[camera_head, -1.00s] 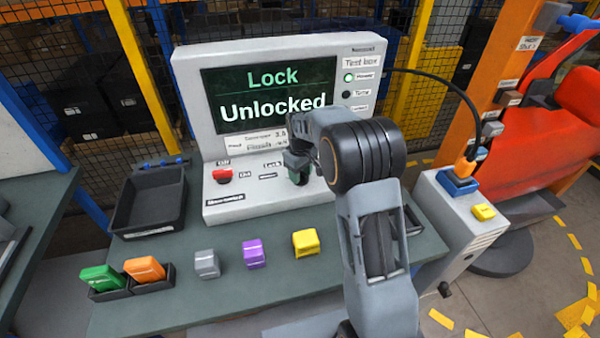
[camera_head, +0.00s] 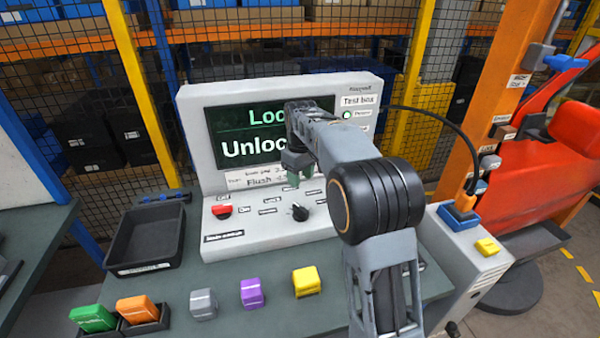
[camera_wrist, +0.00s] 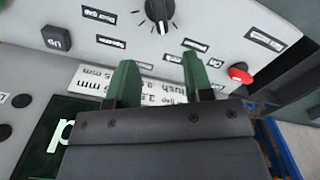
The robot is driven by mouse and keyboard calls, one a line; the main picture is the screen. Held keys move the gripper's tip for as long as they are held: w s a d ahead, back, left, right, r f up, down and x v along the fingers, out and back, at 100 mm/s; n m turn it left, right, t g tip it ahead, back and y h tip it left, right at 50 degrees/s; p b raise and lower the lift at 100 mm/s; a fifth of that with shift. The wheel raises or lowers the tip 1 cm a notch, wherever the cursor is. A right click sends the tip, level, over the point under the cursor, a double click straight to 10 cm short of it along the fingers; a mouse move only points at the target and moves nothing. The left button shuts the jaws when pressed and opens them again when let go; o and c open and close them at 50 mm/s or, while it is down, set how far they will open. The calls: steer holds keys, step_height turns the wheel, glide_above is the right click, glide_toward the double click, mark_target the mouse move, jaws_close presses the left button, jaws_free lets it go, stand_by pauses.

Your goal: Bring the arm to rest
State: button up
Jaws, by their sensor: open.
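My gripper (camera_head: 298,180) is raised in front of the test box (camera_head: 190,120), before the lower part of its screen. In the wrist view its two green fingers (camera_wrist: 160,62) stand apart with nothing between them. The black knob (camera_head: 300,212) on the sloping panel is just below the gripper and clear of it; it also shows in the wrist view (camera_wrist: 158,12). The screen (camera_head: 222,120) reads "Lock" and "Unlocked", partly hidden by my arm. A red switch (camera_head: 222,211) sits on the panel's left.
An empty black tray (camera_head: 147,268) stands left of the box. Green (camera_head: 93,318), orange (camera_head: 138,309), grey (camera_head: 203,304), purple (camera_head: 252,293) and yellow (camera_head: 306,281) blocks line the bench front. A cable (camera_head: 462,130) arches to the cabinet (camera_head: 470,270) at right.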

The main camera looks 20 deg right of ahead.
steer(key=shift+r, duration=0.5)
steer(key=s+f+m+t, duration=0.2)
steer(key=s+m, duration=0.1)
steer(key=s, duration=0.9)
steer(key=s+f+m+t, duration=0.1)
steer(key=s+m, duration=0.2)
steer(key=s, duration=1)
steer(key=shift+s+f+t, duration=0.25)
steer(key=shift+f+t, duration=0.15)
stand_by(0.4)
